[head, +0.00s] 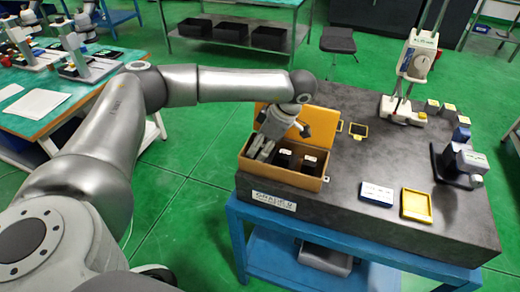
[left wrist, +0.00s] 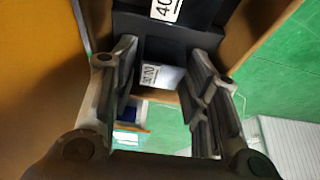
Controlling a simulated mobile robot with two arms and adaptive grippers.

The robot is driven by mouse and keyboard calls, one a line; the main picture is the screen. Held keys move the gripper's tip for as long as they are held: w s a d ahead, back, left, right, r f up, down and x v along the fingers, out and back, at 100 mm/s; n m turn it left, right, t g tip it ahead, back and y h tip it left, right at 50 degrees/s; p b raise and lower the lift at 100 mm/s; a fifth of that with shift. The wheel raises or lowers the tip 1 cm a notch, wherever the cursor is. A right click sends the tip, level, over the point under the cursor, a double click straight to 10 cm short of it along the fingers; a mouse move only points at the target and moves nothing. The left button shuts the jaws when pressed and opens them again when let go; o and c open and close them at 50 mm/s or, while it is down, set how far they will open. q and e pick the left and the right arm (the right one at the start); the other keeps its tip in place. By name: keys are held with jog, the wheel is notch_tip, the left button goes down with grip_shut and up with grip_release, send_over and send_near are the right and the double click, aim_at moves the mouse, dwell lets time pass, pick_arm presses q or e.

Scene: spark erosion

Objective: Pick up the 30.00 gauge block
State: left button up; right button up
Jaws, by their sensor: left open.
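My left gripper (head: 262,148) reaches down into the open wooden box (head: 245,163) on the granite table, at its left end. In the left wrist view, the open fingers (left wrist: 170,105) stand on either side of a block (left wrist: 160,77) whose small white label ends in "0.00"; its first digit is hard to read, perhaps the 30.00 gauge block. I cannot tell whether the fingers touch it. A dark block (left wrist: 190,15) with a label starting "40" lies beyond it. Dark labelled blocks (head: 286,159) also show right of the gripper in the head view. My right gripper is out of view.
The box walls stand close around the gripper. Right of the box lie a white-and-blue case (head: 377,193) and a yellow tray (head: 416,204). A white gauge stand (head: 405,108) stands at the back and a dark instrument (head: 460,165) at the right.

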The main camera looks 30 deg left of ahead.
pick_arm(q)
grip_shut()
jog(key=shift+r, duration=0.1)
